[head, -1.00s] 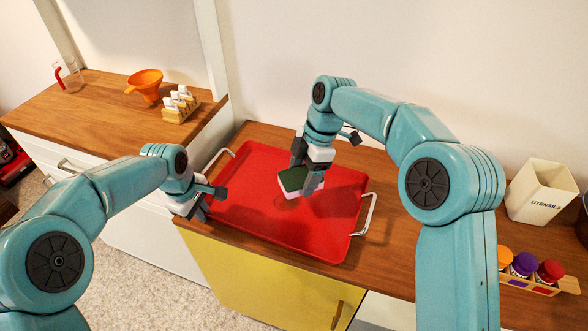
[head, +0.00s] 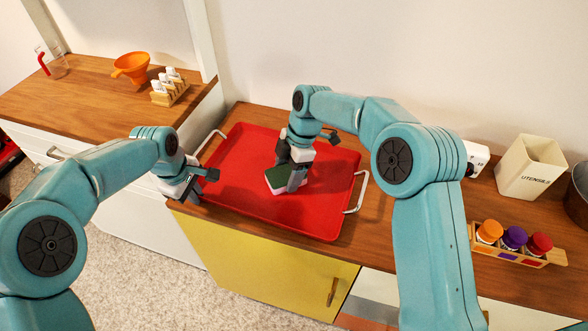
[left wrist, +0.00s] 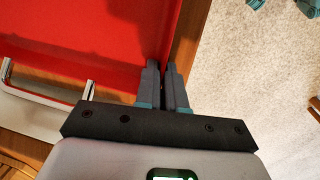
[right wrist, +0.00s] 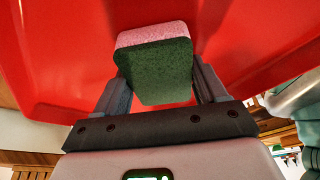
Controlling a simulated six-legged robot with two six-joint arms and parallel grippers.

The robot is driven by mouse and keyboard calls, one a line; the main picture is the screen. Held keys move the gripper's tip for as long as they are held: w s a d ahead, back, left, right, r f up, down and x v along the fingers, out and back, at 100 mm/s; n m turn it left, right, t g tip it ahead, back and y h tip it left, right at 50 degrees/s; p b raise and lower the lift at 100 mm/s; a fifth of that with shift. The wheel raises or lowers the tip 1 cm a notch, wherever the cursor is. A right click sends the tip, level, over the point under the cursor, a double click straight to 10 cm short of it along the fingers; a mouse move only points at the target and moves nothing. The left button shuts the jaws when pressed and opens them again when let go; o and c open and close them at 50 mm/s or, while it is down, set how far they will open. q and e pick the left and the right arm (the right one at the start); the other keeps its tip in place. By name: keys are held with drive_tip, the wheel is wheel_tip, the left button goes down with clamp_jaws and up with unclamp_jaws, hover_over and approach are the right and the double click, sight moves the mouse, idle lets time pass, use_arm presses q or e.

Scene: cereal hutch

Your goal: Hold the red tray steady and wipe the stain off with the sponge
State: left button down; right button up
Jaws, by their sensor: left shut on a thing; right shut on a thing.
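The red tray (head: 240,160) lies on the wooden counter, with metal handles at both ends. My left gripper (head: 202,184) is shut on its rim at the near left corner; its fingers (left wrist: 165,72) straddle the edge in the left wrist view. My right gripper (head: 290,178) is shut on a sponge (head: 284,190), green on one side and pink on the other, over the tray's middle. The sponge (right wrist: 155,72) sits between both fingers in the right wrist view. It appears at or close to the tray surface; contact is unclear. I cannot make out a stain now.
A spice rack (head: 512,250) with coloured lids and a utensil holder (head: 530,168) stand on the right. An orange funnel (head: 132,67), a toast rack (head: 170,90) and a glass jug (head: 52,62) are on the left counter. The tray's left part is clear.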

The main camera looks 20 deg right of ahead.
sight(264, 176)
drive_tip(key=shift+w+a, duration=0.85)
drive_tip(key=shift+a, duration=0.25)
drive_tip(key=shift+w+a, duration=0.8)
drive_tip(key=shift+a, duration=0.3)
drive_tip(key=shift+s+d, duration=0.8)
drive_tip(key=shift+d, duration=0.25)
drive_tip(key=shift+s+d, duration=0.75)
drive_tip(key=shift+d, duration=0.25)
drive_tip(key=shift+s+d, duration=0.8)
drive_tip(key=shift+d, duration=0.25)
drive_tip(key=shift+w+a, duration=0.75)
drive_tip(key=shift+a, duration=0.25)
drive_tip(key=shift+w+a, duration=0.75)
drive_tip(key=shift+a, duration=0.3)
drive_tip(key=shift+w+a, duration=0.75)
drive_tip(key=shift+a, duration=0.25)
drive_tip(key=shift+s+d, duration=0.95)
drive_tip(key=shift+d, duration=0.3)
drive_tip(key=shift+s+d, duration=0.95)
drive_tip(key=shift+d, duration=0.3)
drive_tip(key=shift+s+d+r, duration=0.1)
drive_tip(key=shift+s+d, duration=0.2)
drive_tip(key=shift+d, duration=0.15)
drive_tip(key=shift+a+r, duration=0.1)
drive_tip(key=shift+r, duration=3.8)
use_arm(q)
drive_tip(key=c, duration=1.1)
unclamp_jaws()
drive_tip(key=shift+c, duration=0.2)
